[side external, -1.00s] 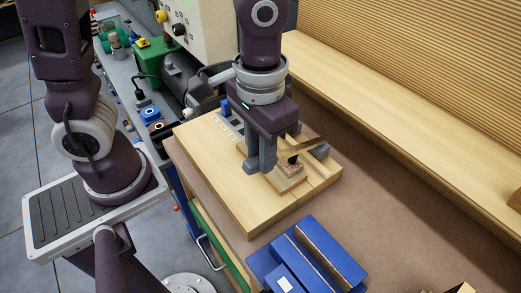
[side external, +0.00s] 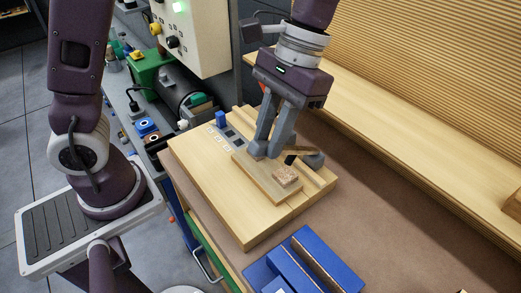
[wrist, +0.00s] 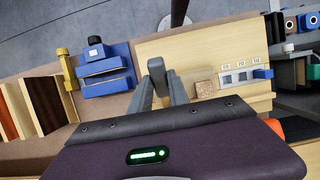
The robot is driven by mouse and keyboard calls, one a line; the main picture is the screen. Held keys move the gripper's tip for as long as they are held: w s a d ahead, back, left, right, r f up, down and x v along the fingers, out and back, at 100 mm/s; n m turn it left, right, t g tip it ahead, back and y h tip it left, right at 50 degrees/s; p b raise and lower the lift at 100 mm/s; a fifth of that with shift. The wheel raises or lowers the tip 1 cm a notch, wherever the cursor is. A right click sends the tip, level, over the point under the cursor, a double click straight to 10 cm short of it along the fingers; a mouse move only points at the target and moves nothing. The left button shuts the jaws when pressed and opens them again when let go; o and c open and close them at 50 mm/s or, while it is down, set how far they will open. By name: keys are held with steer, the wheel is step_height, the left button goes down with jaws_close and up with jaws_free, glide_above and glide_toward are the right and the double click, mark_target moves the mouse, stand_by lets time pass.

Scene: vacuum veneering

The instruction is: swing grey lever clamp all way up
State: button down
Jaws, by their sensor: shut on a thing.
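The grey lever clamp (side external: 314,161) stands at the right side of the light wooden board (side external: 205,190). The fingers partly hide the grip. In the wrist view, a grey part of the clamp (wrist: 156,68) shows between the fingers. The cork block (wrist: 205,89) lies uncovered on a thin wooden piece (side external: 262,183).
A blue switch (side external: 220,119) and labelled grey pads sit at the board's back left. A blue vice-like block (side external: 305,262) stands in front of the board. A long wooden ledge (side external: 420,130) runs behind.

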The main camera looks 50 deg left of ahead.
mark_target(287, 147)
steer(key=shift+w+r+g, duration=0.85)
steer(key=shift+w+g, duration=0.05)
steer(key=shift+w, duration=0.15)
steer(key=shift+w+r+g, duration=0.8)
steer(key=shift+w+g, duration=0.1)
steer(key=shift+w, duration=0.1)
steer(key=c, duration=1.2)
jaws_free()
steer(key=shift+c, duration=0.2)
